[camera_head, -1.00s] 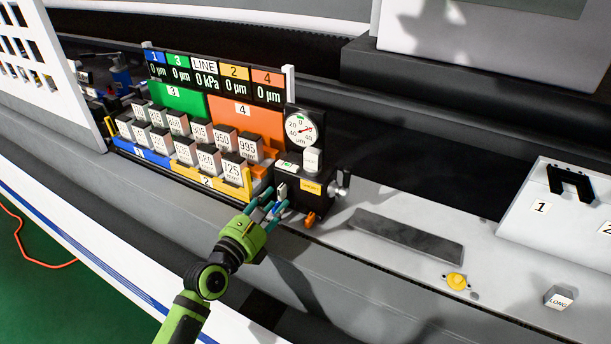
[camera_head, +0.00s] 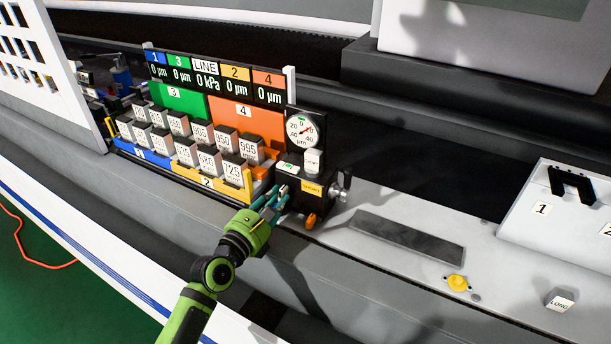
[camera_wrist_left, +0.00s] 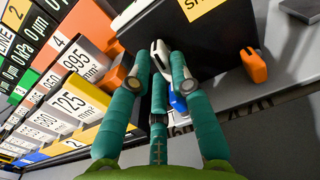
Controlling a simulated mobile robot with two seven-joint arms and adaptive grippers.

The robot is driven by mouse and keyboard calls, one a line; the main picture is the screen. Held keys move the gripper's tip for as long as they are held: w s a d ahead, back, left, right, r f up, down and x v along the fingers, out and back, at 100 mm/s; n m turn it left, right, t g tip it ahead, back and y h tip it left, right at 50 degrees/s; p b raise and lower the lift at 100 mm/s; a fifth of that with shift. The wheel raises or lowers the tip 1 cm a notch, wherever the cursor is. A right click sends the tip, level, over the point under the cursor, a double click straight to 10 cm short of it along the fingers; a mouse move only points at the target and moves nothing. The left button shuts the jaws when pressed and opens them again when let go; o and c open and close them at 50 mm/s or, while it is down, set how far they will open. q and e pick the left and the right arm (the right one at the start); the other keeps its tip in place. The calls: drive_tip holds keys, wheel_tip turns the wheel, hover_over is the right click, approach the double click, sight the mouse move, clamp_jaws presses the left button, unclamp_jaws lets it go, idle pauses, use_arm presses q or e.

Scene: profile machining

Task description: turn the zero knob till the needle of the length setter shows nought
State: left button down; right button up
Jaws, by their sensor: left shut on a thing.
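The length setter is a black box (camera_head: 301,202) with a yellow label and a round white dial (camera_head: 304,130) above it. The dial's red needle points up and to the right, off the nought at the top. My left gripper (camera_head: 276,197) is at the box's left front side. In the left wrist view its teal fingers (camera_wrist_left: 161,72) are shut on a small pale knob (camera_wrist_left: 159,52) on the box's face, which I take to be the zero knob. The fingers hide part of it. My right gripper is not in view.
An orange lever (camera_head: 310,220) sits low on the box, close right of my gripper. A rack of labelled grey blocks (camera_head: 207,158) stands left of the box. A dark flat plate (camera_head: 408,236) and a yellow button (camera_head: 457,283) lie to the right. A small blue part (camera_wrist_left: 178,103) is below the fingers.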

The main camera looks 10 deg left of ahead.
use_arm(q)
drive_tip(key=m, duration=0.3)
drive_tip(key=shift+s+d+f, duration=0.1)
drive_tip(key=shift+d+f, duration=0.15)
drive_tip(key=shift+d, duration=0.05)
drive_tip(key=shift+m, duration=1.1)
drive_tip(key=c, duration=1.2)
unclamp_jaws()
drive_tip(key=shift+o, duration=0.2)
drive_tip(key=shift+d, duration=0.15)
drive_tip(key=shift+r, duration=0.15)
